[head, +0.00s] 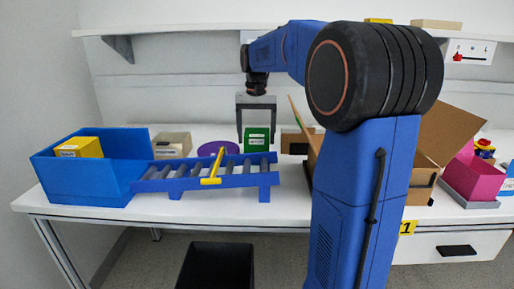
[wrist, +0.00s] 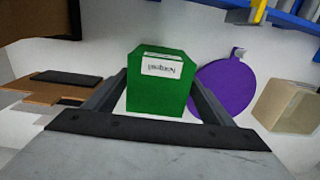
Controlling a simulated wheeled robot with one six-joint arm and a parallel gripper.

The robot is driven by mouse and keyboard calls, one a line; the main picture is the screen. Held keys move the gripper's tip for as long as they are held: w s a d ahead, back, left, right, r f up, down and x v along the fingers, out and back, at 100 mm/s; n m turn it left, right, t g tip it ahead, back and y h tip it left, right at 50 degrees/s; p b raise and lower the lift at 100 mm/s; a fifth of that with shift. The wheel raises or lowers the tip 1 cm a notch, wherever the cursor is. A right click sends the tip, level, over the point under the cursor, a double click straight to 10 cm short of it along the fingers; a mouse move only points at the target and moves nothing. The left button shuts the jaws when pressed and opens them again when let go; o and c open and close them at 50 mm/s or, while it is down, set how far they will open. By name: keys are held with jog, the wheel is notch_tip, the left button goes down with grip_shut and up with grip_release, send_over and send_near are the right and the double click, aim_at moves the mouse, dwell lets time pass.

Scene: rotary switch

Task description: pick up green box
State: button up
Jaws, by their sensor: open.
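The green box (head: 257,138) with a white label stands on the white table behind the blue roller rack. In the wrist view the green box (wrist: 160,88) shows upside down, between the two fingers. My gripper (head: 257,135) is open and points down, with one finger on each side of the box. In the wrist view my gripper (wrist: 160,105) shows a gap beside the box on at least one side. I cannot tell whether either finger touches it.
A blue roller rack (head: 262,187) with a yellow bar stands in front. A purple disc (head: 212,147) and a beige box (head: 172,145) are to the left. A blue bin (head: 85,183) holds a yellow box (head: 80,147). A cardboard box (head: 424,178) and pink bin (head: 470,177) stand right.

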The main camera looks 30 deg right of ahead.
jog(key=shift+d+f, duration=0.15)
jog(key=shift+f, duration=2.05)
